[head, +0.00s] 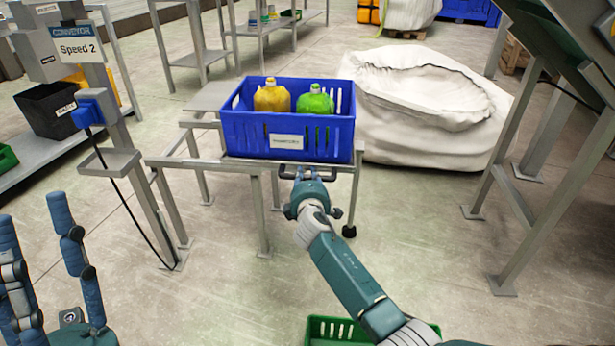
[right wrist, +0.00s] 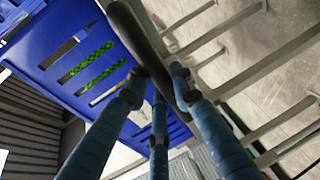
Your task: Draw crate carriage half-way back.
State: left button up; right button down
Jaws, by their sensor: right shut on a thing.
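The crate carriage is a grey metal frame (head: 213,163) with a blue crate (head: 325,137) on it. The crate holds a yellow jug (head: 272,97) and a green jug (head: 315,101). A dark bar handle (head: 286,171) sits at the carriage's front edge, below the crate. My right gripper (head: 304,174) is shut on this handle. In the right wrist view its fingers close around the dark handle (right wrist: 133,32), with the blue crate (right wrist: 65,40) beside it. My left gripper (head: 45,225) is at the lower left with fingers spread, open and empty, away from the carriage.
A conveyor control post (head: 112,110) with a blue switch box stands left of the carriage. A large white sack (head: 430,105) is behind right. A green sloped machine frame (head: 560,150) stands at right. A green crate (head: 325,328) is at the bottom.

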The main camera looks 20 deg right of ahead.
jog(key=c, duration=1.5)
grip_release()
jog(key=shift+o, duration=0.2)
jog(key=v, duration=1.2)
jog(key=shift+a, duration=0.1)
